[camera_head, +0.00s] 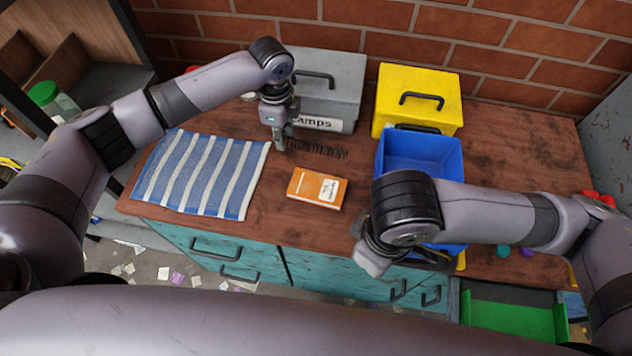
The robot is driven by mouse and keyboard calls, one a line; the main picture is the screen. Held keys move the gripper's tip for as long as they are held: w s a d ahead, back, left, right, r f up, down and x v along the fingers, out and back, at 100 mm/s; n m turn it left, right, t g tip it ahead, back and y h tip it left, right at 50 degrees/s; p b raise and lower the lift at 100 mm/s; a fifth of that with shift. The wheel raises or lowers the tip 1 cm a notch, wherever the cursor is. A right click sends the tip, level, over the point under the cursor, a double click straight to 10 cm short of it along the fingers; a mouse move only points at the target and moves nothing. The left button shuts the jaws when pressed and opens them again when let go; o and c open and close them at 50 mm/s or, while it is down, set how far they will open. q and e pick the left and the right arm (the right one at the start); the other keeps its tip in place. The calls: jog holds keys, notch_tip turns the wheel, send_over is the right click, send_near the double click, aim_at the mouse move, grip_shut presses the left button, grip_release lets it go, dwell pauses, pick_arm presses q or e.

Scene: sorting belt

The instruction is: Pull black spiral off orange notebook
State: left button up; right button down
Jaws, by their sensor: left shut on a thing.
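The orange notebook (306,184) with a white label lies flat on the brown wooden worktop, near its middle. The black spiral (322,151) is apart from the notebook, behind it, running left to right just above or on the worktop; I cannot tell which. My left gripper (280,146) points down at the left end of the spiral and is shut on it. My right gripper (372,262) is at the front edge of the worktop, right of the notebook; its fingers are mostly hidden by its own wrist.
A grey box (340,78) labelled "amps" and a yellow box (418,92) stand behind. A blue bin (440,160) is at the right, partly behind my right arm. A blue-and-white striped cloth (205,172) lies left. Bare wood surrounds the notebook.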

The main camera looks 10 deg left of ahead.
pick_arm(q)
jog(key=w+r+p, duration=0.4)
jog(key=r, duration=0.3)
jog(key=shift+d, duration=0.25)
dwell(0.5)
jog(key=s+p, duration=0.1)
jog(key=p, duration=0.1)
jog(key=s+p, duration=0.2)
jog(key=s+r+p, duration=0.1)
jog(key=p, duration=0.1)
jog(key=shift+s+a, duration=0.15)
jog(key=shift+s, duration=0.25)
jog(key=s+p, duration=0.9)
jog(key=s, duration=0.3)
jog(key=shift+s+a+r, duration=0.15)
jog(key=shift+a+r, duration=0.05)
jog(key=shift+r, duration=0.1)
